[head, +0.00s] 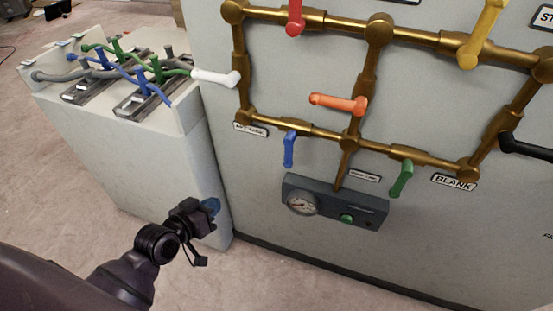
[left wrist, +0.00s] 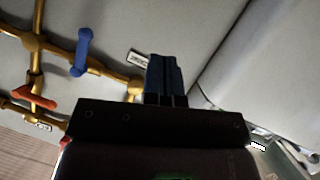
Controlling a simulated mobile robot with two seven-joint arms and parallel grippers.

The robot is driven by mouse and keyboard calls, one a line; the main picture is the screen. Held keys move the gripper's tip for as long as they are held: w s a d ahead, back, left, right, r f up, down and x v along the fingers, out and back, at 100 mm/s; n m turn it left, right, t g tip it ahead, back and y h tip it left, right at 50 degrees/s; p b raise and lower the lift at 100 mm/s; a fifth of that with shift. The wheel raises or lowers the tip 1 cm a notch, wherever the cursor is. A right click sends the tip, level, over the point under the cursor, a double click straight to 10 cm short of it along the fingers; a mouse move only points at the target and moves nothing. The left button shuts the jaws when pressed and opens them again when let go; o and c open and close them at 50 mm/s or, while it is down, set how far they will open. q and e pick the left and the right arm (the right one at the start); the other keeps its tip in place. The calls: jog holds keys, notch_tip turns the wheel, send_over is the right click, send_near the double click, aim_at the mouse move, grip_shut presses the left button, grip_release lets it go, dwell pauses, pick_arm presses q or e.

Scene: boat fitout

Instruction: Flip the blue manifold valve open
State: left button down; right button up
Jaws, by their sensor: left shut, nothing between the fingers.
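The blue valve handle (head: 289,149) hangs down from the lower brass pipe, across the pipe's line, on the grey panel. It also shows in the left wrist view (left wrist: 82,52), at the upper left. My left gripper (head: 212,207) is shut and empty, below and to the left of the handle in the head view, well apart from it. Its closed blue fingers (left wrist: 165,75) show in the left wrist view, to the right of the handle. My right gripper is not in view.
Orange (head: 338,104), green (head: 402,179), white (head: 215,77), red (head: 295,17), yellow (head: 483,33) and black (head: 525,147) handles sit on the same brass pipes (head: 300,129). A gauge box (head: 334,203) is below the blue handle. A grey cabinet (head: 150,150) with hoses stands left.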

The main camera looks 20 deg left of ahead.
aim_at(289, 151)
pick_arm(q)
jog(key=w+d+r+n+t+h+b, duration=0.1)
jog(key=w+r+n+h, duration=0.4)
jog(key=n, duration=0.5)
notch_tip(289, 151, up, 2)
jog(key=shift+d+t+h+b, duration=0.15)
jog(key=shift+t+h+b, duration=0.25)
jog(key=shift+h+b, duration=0.6)
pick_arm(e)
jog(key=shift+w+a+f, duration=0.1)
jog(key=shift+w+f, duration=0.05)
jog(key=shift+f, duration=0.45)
pick_arm(q)
jog(key=shift+w, duration=0.1)
jog(key=w+d+p, duration=0.2)
jog(key=w+d, duration=0.7)
jog(key=shift+d, duration=0.25)
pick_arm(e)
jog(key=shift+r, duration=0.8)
